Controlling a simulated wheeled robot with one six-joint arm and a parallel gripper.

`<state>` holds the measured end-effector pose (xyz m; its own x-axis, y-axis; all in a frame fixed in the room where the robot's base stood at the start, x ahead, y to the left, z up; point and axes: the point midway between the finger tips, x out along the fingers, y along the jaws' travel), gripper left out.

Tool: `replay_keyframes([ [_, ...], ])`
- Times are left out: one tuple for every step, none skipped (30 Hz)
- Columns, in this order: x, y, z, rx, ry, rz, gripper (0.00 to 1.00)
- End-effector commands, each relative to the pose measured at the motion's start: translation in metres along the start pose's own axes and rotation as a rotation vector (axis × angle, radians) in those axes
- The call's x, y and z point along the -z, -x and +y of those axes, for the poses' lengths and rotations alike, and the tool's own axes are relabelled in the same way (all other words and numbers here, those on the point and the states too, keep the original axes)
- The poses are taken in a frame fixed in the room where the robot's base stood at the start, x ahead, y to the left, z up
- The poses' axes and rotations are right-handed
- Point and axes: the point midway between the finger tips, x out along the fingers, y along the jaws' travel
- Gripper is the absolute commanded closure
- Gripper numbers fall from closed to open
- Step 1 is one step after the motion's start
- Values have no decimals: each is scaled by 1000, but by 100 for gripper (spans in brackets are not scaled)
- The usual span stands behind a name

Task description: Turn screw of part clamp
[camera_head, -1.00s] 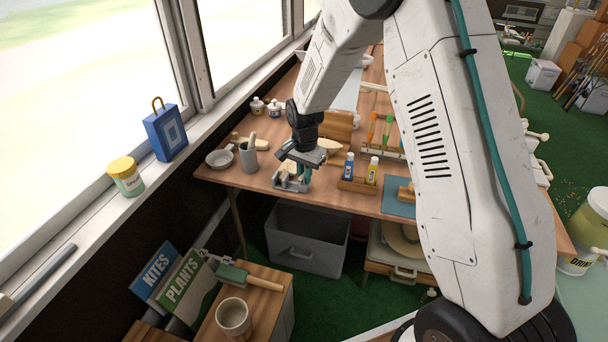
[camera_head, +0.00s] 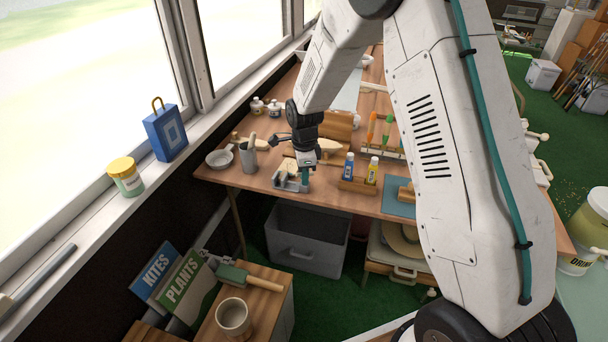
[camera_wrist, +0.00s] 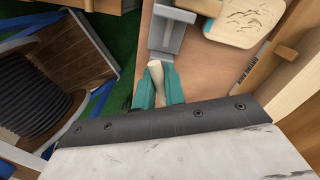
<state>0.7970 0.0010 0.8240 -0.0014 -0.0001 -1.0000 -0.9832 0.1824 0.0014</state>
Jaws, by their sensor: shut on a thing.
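The grey metal part clamp (camera_head: 291,184) sits at the near edge of the wooden workbench, and its grey body shows at the top of the wrist view (camera_wrist: 176,30). A pale wooden piece (camera_wrist: 243,18) with carved marks lies beside it. My gripper (camera_head: 305,178) is upright over the bench edge at the clamp. In the wrist view its teal fingers (camera_wrist: 158,88) are shut on the pale, tapered screw handle (camera_wrist: 157,76) at the clamp's near end. The screw's thread is hidden.
Left of the clamp stand a grey cup of tools (camera_head: 248,158) and a small bowl (camera_head: 219,159). Close on the right is a wooden holder (camera_head: 357,186) with blue and yellow bottles. A grey bin (camera_head: 306,243) stands below the bench edge.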

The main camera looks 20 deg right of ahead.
Motion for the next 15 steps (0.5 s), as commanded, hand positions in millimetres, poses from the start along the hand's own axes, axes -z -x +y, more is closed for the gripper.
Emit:
replay_keyframes([
  [-1,3,-3,10,-22,-3,100],
  [-1,3,-4,10,-35,-3,100],
  [-1,3,-4,10,-51,-3,100],
  [-1,3,-4,10,-61,-3,100],
  [-1,3,-4,10,-70,-3,100],
  [-1,3,-4,10,-82,-3,100],
  [-1,3,-4,10,-89,-3,100],
  [-1,3,-4,10,-95,-3,100],
  [-1,3,-4,10,-102,-3,100],
  [-1,3,-4,10,-106,-3,100],
  [-1,3,-4,10,-110,-3,100],
  [-1,3,-4,10,-114,-3,100],
  [-1,3,-4,11,-115,-4,100],
  [-1,3,-4,11,-117,-4,100],
  [-2,3,-4,11,-118,-4,100],
])
